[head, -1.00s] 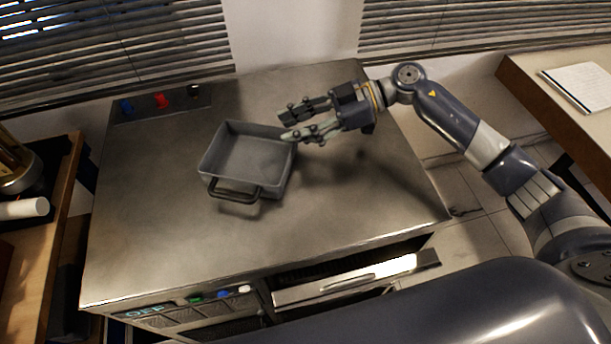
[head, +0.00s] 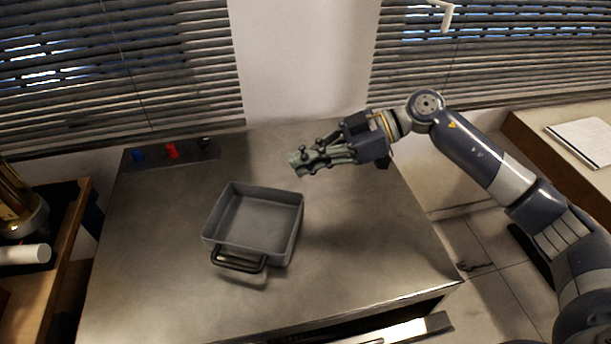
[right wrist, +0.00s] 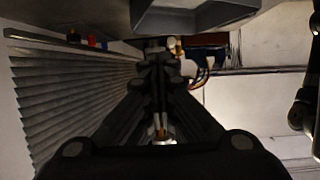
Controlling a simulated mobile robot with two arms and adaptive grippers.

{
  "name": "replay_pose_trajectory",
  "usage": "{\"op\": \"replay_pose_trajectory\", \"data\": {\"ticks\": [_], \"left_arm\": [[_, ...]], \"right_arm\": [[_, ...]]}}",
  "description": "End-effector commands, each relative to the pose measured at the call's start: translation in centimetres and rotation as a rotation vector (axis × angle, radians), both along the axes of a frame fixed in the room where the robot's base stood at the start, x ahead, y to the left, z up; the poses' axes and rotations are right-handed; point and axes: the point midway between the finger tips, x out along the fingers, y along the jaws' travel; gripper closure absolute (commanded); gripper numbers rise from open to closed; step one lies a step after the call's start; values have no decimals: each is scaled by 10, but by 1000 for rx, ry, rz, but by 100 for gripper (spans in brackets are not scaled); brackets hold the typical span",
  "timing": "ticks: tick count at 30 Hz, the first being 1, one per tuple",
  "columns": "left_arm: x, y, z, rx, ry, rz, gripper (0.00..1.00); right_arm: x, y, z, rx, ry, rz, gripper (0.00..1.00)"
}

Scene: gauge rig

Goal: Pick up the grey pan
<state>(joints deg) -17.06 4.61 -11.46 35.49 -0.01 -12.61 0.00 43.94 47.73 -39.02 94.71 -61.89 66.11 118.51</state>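The grey pan (head: 256,222) is square and empty, and it sits on the metal worktop (head: 350,240). Its dark loop handle (head: 239,262) points to the near side. My right gripper (head: 297,162) is above the worktop, just beyond the pan's far right corner and apart from it. Its fingers are together with nothing between them. In the right wrist view the fingers (right wrist: 157,68) meet at the tips, and a grey part of the pan (right wrist: 195,16) shows at the top edge. My left gripper is not in view.
Blue and red knobs (head: 171,150) stand at the worktop's far left corner. A drawer front (head: 400,332) sticks out at the near edge. A wooden shelf (head: 62,262) stands at left and a table with a notebook (head: 583,141) at right. The worktop around the pan is clear.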

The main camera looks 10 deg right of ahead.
Motion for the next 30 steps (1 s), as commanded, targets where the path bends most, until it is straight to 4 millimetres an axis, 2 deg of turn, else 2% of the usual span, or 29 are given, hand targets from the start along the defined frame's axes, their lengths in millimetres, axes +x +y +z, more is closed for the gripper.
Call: {"op": "replay_pose_trajectory", "data": {"ticks": [3, 11, 21, 22, 30], "left_arm": [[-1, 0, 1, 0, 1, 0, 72], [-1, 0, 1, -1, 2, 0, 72], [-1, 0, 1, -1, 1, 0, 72], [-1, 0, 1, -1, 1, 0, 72], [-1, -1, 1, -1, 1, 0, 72]], "right_arm": [[0, 0, 10, 0, -1, -1, 100], [0, 0, 13, 3, -3, -1, 100], [0, 0, 14, 5, -4, -1, 25], [0, 0, 14, 5, -4, -1, 20], [1, 0, 14, 5, -4, -1, 20]]}}
